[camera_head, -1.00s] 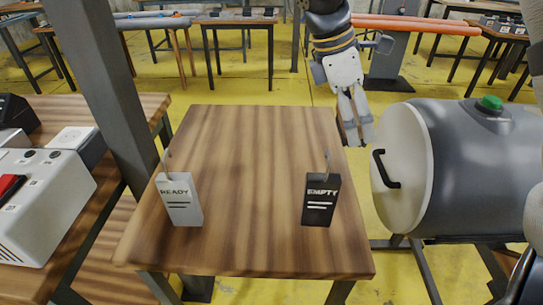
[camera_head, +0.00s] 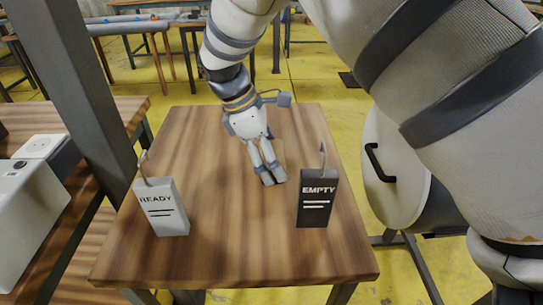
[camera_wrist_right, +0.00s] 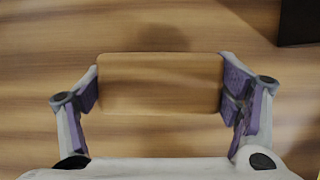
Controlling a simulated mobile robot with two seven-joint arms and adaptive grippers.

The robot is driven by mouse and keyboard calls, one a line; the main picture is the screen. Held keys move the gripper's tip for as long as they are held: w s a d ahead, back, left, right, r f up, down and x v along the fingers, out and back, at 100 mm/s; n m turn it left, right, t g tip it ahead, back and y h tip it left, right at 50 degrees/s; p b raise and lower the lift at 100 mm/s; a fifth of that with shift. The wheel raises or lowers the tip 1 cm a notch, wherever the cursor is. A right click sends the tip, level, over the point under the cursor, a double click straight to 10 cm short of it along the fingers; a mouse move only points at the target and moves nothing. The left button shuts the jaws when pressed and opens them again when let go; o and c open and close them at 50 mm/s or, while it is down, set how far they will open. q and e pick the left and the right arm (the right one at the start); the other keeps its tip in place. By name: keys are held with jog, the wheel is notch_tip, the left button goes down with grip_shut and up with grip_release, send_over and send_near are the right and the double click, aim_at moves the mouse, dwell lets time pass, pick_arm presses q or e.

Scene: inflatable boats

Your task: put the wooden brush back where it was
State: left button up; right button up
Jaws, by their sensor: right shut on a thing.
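The wooden brush shows in the right wrist view as a flat brown wooden block (camera_wrist_right: 160,83) with rounded corners. Its bristles are not visible. My right gripper (camera_wrist_right: 162,95) is shut on it, with one purple-padded finger at each short end. In the head view my right gripper (camera_head: 268,176) points down over the middle of the wooden table (camera_head: 235,262), between the READY and EMPTY signs. The brush is mostly hidden there by the fingers. A soft shadow lies beside it on the table; I cannot tell whether it touches the top. My left gripper is not in view.
A grey READY sign (camera_head: 161,207) stands on the table's left side and a black EMPTY sign (camera_head: 317,200) on its right, close to the gripper. A grey cylinder tank (camera_head: 385,205) with a black handle stands right of the table. The table's front is clear.

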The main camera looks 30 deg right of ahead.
jog(key=shift+f, duration=0.15)
jog(key=o, duration=1)
jog(key=shift+o, duration=0.2)
jog(key=v, duration=1.2)
jog(key=shift+r, duration=0.25)
jog(key=shift+f, duration=0.1)
